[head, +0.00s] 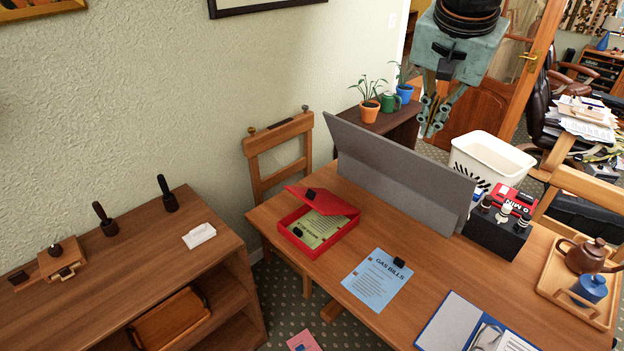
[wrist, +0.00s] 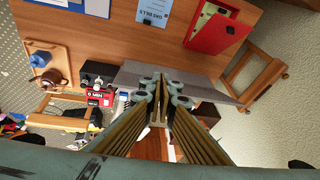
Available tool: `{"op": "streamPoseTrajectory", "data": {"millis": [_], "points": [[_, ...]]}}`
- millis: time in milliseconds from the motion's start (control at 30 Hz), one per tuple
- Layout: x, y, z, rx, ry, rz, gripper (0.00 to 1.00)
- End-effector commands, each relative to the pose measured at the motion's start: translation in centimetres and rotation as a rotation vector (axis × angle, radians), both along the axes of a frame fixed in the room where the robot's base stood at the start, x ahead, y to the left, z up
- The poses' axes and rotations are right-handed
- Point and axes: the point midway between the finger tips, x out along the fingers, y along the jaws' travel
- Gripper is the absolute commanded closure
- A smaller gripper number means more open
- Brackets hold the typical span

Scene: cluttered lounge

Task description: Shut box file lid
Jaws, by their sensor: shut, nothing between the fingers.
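The red box file (head: 318,221) sits on the wooden table near its left edge. Its red lid (head: 325,201) is raised and tilted partly open, with a dark knob or clip on it. Yellowish-green paper lies inside. In the wrist view the box file lid (wrist: 218,33) shows at the top right, with the open gap on its left. My gripper (head: 434,125) is shut and empty, high above the back right of the table and well apart from the box file. In the wrist view the gripper's fingertips (wrist: 160,92) are together.
A grey upright panel (head: 400,170) stands between my gripper and the box file. A "GAS BILLS" sheet (head: 374,283) with a black clip lies in front. A black organiser (head: 494,235), white bin (head: 487,162) and teapot tray (head: 551,290) are to the right. A chair (head: 280,150) stands behind the box.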

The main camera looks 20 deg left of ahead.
Motion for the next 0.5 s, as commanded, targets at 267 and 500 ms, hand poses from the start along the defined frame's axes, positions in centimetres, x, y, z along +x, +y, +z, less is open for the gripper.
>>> {"op": "streamPoseTrajectory", "data": {"millis": [267,500], "points": [[3.4,4.3,-1.5,0.006,0.029,-0.022,1.0],[5.6,8.1,-3.3,0.004,0.062,-0.039,1.0]]}}
